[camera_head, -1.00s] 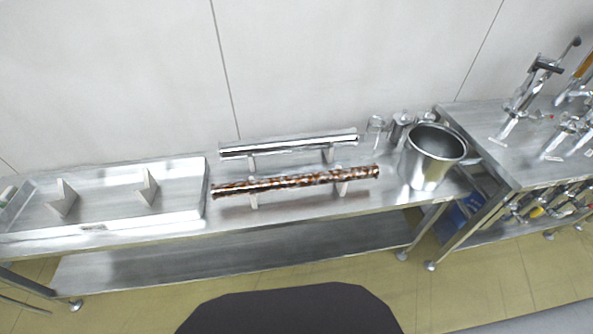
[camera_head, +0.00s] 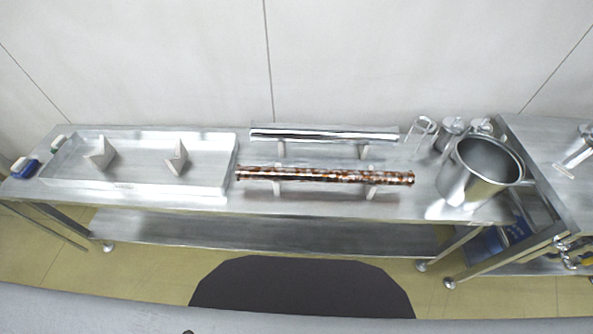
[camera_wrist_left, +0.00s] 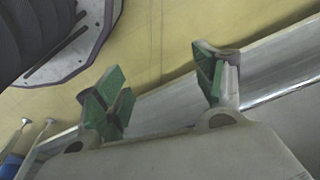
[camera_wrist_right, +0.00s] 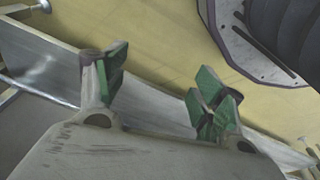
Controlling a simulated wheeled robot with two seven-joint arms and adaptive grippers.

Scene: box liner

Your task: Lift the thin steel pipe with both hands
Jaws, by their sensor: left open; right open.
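Two pipes lie parallel on the steel table in the head view. The plain shiny steel pipe (camera_head: 325,134) is at the back, resting on two small supports. A mottled brown pipe (camera_head: 325,177) lies in front of it on two supports of its own. My left gripper (camera_wrist_left: 160,92) is open and empty in the left wrist view, with green pads apart. My right gripper (camera_wrist_right: 162,95) is open and empty in the right wrist view. Neither gripper shows in the head view, and neither pipe shows in the wrist views.
A shallow steel tray (camera_head: 130,188) with two V-shaped rests (camera_head: 176,158) stands at the left. A steel pot (camera_head: 478,175) stands right of the pipes, with small metal vessels (camera_head: 450,132) behind it. A second table adjoins at the right. A wall stands behind.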

